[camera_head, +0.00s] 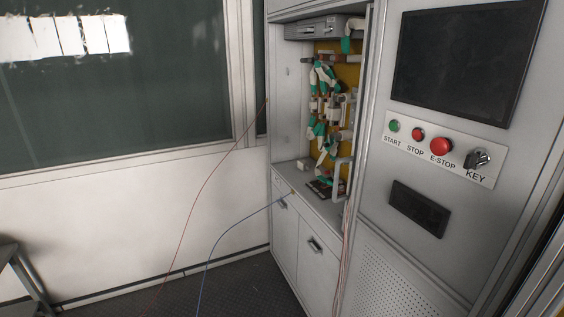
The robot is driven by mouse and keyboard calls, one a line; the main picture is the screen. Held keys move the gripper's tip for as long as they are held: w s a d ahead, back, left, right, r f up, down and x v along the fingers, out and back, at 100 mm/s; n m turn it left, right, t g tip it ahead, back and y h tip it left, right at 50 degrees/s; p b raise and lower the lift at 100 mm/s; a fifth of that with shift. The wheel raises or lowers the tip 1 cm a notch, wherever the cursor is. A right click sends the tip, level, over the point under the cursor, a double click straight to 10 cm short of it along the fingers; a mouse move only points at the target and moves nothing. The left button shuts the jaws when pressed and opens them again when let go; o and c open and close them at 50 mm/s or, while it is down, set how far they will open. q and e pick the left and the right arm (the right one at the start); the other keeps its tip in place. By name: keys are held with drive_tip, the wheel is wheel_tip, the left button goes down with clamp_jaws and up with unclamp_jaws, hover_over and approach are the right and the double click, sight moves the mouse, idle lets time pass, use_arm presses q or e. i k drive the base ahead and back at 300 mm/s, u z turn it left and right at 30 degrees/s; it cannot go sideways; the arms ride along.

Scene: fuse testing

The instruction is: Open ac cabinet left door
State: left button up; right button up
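A tall grey cabinet (285,100) stands right of the middle. Its upper part is an open bay holding white, green and brown electrical parts (322,110). Below a counter ledge are two lower doors that look shut: a left door (284,240) with a small dark handle (283,204), and a right door (316,275) with a metal handle (314,245). No label in view says which cabinet is the AC cabinet. Neither of my grippers is in view.
A control panel with a dark screen (468,58), buttons (441,147) and a key switch (477,158) stands at right. A red wire (207,183) and a blue wire (222,236) hang before the wall. Dark floor (235,290) shows at the bottom.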

sight(286, 217)
drive_tip(key=i, duration=0.35)
drive_tip(key=u, duration=0.65)
drive_tip(key=i, duration=2.15)
drive_tip(key=z, duration=1.55)
drive_tip(key=i, duration=0.5)
drive_tip(key=u, duration=0.05)
